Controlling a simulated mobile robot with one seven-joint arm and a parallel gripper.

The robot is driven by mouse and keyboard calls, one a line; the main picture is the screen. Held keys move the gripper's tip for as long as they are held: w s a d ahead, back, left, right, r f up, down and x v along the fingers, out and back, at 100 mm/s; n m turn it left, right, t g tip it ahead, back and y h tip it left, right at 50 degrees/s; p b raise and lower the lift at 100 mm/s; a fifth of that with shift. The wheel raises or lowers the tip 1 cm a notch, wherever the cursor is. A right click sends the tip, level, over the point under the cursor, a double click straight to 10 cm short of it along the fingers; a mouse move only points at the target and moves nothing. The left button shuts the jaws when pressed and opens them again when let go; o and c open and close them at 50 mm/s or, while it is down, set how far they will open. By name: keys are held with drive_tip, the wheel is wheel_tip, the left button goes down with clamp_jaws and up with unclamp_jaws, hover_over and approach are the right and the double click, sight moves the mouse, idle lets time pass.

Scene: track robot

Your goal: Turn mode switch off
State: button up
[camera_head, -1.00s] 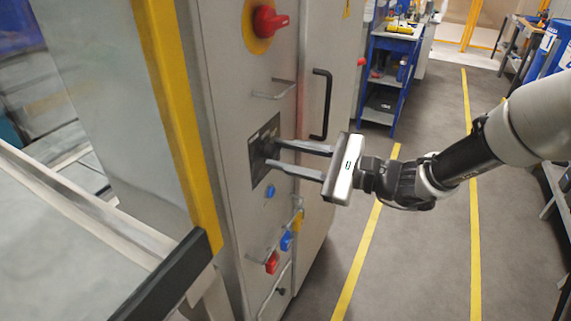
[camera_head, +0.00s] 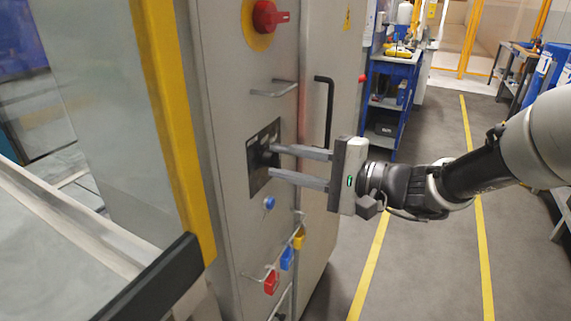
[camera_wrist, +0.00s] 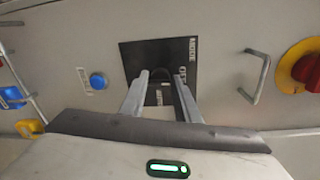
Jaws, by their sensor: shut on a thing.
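The mode switch is a black knob on a dark square plate (camera_head: 258,183) on the grey cabinet front. The plate also shows in the wrist view (camera_wrist: 130,57), with white lettering that includes what looks like MODE and OFF. My gripper (camera_head: 268,160) points at the plate from the right, its two grey fingers shut on the knob. In the wrist view the fingertips (camera_wrist: 160,76) sit on either side of the dark knob (camera_wrist: 158,74). The fingers hide much of the knob, so its exact pointing direction is hard to tell.
A red rotary switch on yellow (camera_head: 267,17) is above the plate. A metal handle (camera_head: 274,89) and black door handle (camera_head: 323,110) stick out nearby. A blue button (camera_head: 269,202) and coloured padlocks (camera_head: 287,258) are below.

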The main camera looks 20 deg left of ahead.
drive_tip(key=shift+r, duration=0.1)
idle(0.3)
drive_tip(key=o, duration=0.9)
drive_tip(key=shift+o, duration=0.2)
drive_tip(key=shift+d, duration=0.1)
drive_tip(key=s+d+p, duration=0.1)
drive_tip(key=d+p, duration=0.2)
drive_tip(key=d, duration=1.4)
drive_tip(key=shift+s+r, duration=0.3)
drive_tip(key=shift+r, duration=0.15)
drive_tip(key=shift+d, duration=0.1)
